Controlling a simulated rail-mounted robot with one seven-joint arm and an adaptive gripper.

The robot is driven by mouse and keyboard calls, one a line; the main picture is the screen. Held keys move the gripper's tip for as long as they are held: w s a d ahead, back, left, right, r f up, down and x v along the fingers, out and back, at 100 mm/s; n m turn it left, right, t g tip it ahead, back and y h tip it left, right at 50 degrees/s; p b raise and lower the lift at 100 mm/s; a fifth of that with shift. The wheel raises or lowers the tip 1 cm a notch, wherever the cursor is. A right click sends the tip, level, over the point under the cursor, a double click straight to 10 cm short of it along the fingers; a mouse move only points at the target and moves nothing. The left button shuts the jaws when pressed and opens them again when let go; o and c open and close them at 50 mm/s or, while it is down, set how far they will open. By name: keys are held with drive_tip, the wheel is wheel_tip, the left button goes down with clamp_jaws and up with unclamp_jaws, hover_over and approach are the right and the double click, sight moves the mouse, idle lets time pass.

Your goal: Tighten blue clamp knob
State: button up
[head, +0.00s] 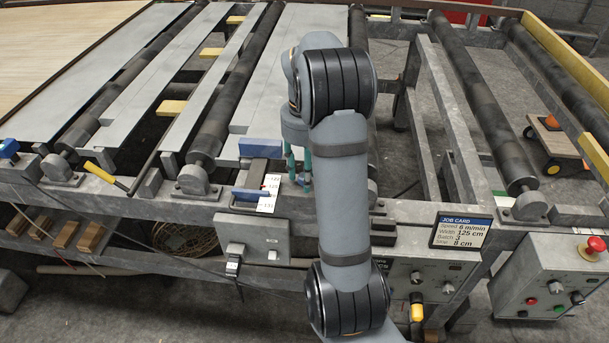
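My gripper (299,179) reaches down at the table's front edge, its teal fingers partly hidden by my arm. The fingers look a little apart, but I cannot tell whether something is between them. Just left of it are a blue block (260,148) and a lower blue bar (251,194) on a dark slide. A white scale (268,194) with numbers and a small red mark lies beside them. I cannot make out a clamp knob here; it may be hidden by my gripper. Another blue part (8,148) sits at the far left edge.
A job card (463,231) reads width 125 cm. A yellow-handled tool (105,174) lies on the left frame. A control box (552,283) with a red button stands at right. Dark rollers (228,90) and grey slats surround the gripper. The right frame has open gaps.

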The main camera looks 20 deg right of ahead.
drive_tip(key=shift+r+p, duration=2.25)
drive_tip(key=shift+r, duration=0.8)
drive_tip(key=shift+f, duration=0.15)
wheel_tip(320, 180, down, 6)
drive_tip(key=b, duration=0.5)
drive_tip(key=shift+f, duration=0.15)
drive_tip(key=shift+r+n+p, duration=0.3)
drive_tip(key=shift+p, duration=0.05)
drive_tip(key=shift+n, duration=0.4)
drive_tip(key=shift+f, duration=0.1)
